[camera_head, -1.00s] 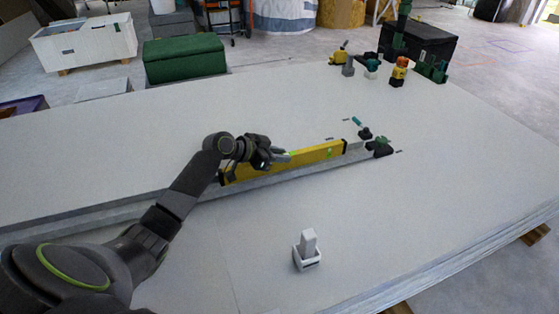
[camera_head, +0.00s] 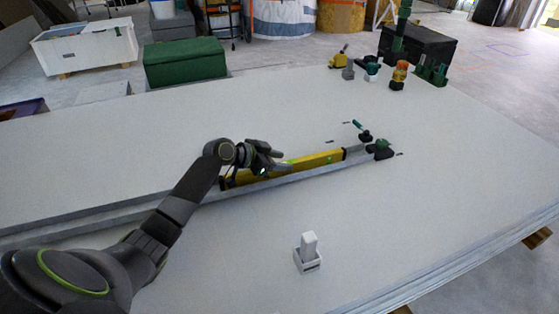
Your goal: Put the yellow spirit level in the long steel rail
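The yellow spirit level (camera_head: 320,159) lies lengthwise along the long steel rail (camera_head: 300,177), toward the rail's far right end. The rail's front wall hides the lower edge of the level, and only a yellow strip with dark ends shows above it. My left gripper (camera_head: 279,165) is at the left half of the level, with its fingers down at the rail and shut on the level. The exact finger contact is small and partly hidden. My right gripper is not in view.
The rail runs across a large pale panel stack (camera_head: 430,200). A dark green clamp (camera_head: 381,150) sits at the rail's right end. A small white block in a holder (camera_head: 308,252) stands in front. Several tools (camera_head: 398,76) stand at the back right. The panel's right side is clear.

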